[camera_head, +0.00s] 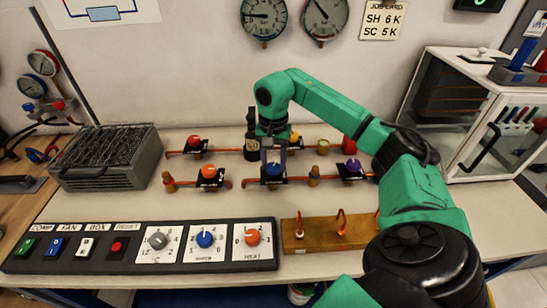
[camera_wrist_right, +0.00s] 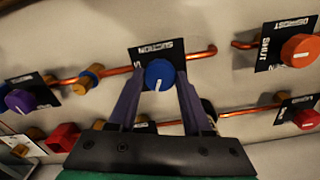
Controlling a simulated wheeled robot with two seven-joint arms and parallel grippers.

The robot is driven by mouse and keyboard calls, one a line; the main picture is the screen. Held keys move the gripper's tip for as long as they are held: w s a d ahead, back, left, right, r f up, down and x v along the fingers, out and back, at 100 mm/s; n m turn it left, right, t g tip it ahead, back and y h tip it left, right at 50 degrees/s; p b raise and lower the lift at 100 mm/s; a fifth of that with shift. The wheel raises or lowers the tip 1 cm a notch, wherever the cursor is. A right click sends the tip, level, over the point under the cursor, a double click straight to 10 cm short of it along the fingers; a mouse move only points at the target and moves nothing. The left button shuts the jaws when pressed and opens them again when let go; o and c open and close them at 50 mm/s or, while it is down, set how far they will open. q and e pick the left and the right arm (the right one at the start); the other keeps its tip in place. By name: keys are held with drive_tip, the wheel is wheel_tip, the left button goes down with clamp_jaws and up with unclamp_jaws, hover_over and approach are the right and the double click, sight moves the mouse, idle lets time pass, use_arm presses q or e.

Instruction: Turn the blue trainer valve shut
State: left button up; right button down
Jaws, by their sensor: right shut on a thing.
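The blue trainer valve (camera_head: 273,171) sits on a black plate on the front copper pipe in the head view. In the right wrist view its round blue knob (camera_wrist_right: 159,73) shows a white pointer line running toward the bottom of the picture. The plate behind it carries white lettering, partly hidden. My right gripper (camera_head: 272,159) comes down over the valve, its fingers on both sides of the knob. In the wrist view the right gripper (camera_wrist_right: 158,82) is shut on the blue knob. My left gripper is not in view.
An orange valve (camera_head: 208,173) and a purple valve (camera_head: 353,166) flank it on the front pipe. A red valve (camera_head: 194,141) and a yellow one (camera_head: 294,138) stand behind. The control panel (camera_head: 130,262) lies in front. A dark grey finned box (camera_head: 108,178) stands left.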

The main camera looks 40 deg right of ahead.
drive_tip(key=m+p, duration=0.1)
drive_tip(key=m, duration=0.5)
drive_tip(key=shift+r, duration=0.15)
drive_tip(key=m+p, duration=0.1)
drive_tip(key=m, duration=0.5)
drive_tip(key=shift+w+m, duration=0.1)
drive_tip(key=shift+m, duration=0.3)
drive_tip(key=shift+c, duration=1.7)
unclamp_jaws()
